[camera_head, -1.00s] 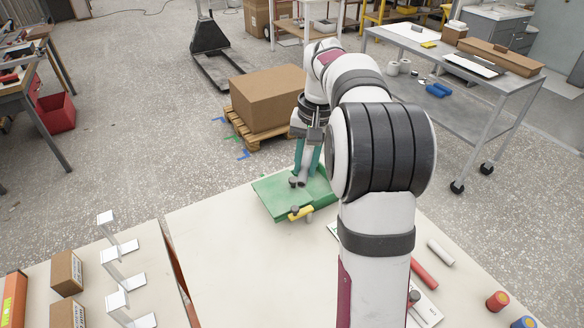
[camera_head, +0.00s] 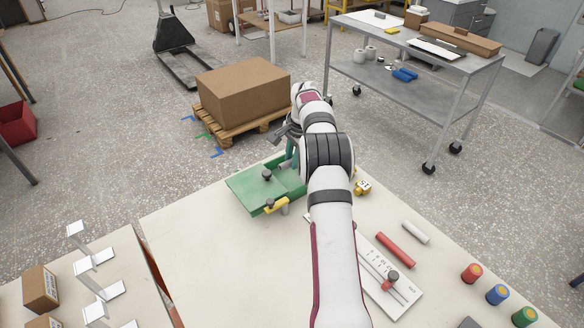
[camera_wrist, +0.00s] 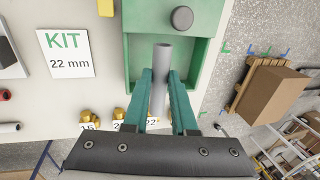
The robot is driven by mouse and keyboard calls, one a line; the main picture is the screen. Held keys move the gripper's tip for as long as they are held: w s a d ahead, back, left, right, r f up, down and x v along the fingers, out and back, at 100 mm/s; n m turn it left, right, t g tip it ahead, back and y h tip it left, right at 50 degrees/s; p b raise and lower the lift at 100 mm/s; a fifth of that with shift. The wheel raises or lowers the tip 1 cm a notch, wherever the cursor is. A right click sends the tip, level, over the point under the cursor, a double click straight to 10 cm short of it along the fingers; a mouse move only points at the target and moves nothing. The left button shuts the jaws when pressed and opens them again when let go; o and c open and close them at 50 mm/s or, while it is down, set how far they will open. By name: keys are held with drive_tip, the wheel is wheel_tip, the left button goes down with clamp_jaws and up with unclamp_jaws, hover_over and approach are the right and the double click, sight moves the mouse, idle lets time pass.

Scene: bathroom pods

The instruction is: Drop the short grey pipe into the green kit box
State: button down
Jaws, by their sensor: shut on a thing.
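The green kit box (camera_head: 245,190) lies at the far end of the pale table, with a black knob (camera_head: 266,175) on its flat green part. In the wrist view, its green rim (camera_wrist: 208,55) surrounds a recessed compartment. My gripper (camera_wrist: 160,80) is shut on the short grey pipe (camera_wrist: 162,60), between two green fingers. The pipe's far end shows over the compartment; its height above the floor cannot be told. In the head view, my gripper (camera_head: 291,150) is at the box's far right end, and my arm hides the pipe and part of the box.
A yellow piece (camera_head: 277,205) is at the box's front edge. A KIT 22 mm card (camera_wrist: 68,53) and brass fittings (camera_wrist: 90,117) lie nearby. A red pipe (camera_head: 395,250), white pipe (camera_head: 416,232) and slider board (camera_head: 405,295) lie right of my arm. The table's front middle is clear.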

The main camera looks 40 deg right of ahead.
drive_tip(key=shift+s+x, duration=0.2)
drive_tip(key=shift+x, duration=0.7)
drive_tip(key=shift+s+x, duration=0.2)
drive_tip(key=shift+x, duration=0.65)
drive_tip(key=shift+f, duration=0.45)
drive_tip(key=shift+f, duration=0.25)
drive_tip(key=c, duration=0.7)
unclamp_jaws()
